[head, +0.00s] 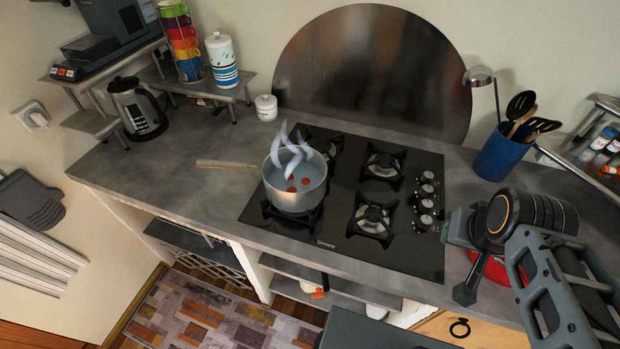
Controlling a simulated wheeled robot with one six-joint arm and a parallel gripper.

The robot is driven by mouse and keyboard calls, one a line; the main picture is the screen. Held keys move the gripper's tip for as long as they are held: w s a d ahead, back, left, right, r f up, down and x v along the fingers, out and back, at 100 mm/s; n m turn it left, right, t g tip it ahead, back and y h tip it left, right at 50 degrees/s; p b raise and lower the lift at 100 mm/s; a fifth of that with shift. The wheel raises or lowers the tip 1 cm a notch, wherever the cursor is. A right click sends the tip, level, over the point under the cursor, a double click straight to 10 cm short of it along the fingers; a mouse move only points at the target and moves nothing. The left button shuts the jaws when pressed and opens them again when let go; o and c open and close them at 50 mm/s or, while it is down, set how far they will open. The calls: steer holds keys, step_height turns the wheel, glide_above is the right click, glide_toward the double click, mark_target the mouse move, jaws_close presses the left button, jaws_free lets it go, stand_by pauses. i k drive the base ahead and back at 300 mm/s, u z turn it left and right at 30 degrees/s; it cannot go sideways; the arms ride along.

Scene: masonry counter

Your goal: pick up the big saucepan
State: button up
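The big saucepan (295,202) is a silver pan standing upright on the left front burner of the black gas hob (412,254). Its long brownish handle (229,165) points left over the grey counter. Bluish liquid with a few orange-brown pieces shows inside, and pale steam-like wisps rise from it. My gripper (464,260) is at the right, beyond the hob's right edge and well apart from the saucepan. Its fingers are partly hidden by my own wrist, and their opening is unclear. I see nothing held in it.
A red item (490,268) lies partly hidden under my arm. A blue utensil holder (500,154) stands at the back right. A kettle (137,108), a small white jar (266,107) and stacked cups (181,42) are at the left. The counter around the saucepan's handle is clear.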

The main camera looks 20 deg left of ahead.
mark_target(307, 196)
steer(key=k, duration=1.15)
steer(key=u, duration=0.65)
steer(key=i, duration=0.9)
steer(key=u, duration=0.35)
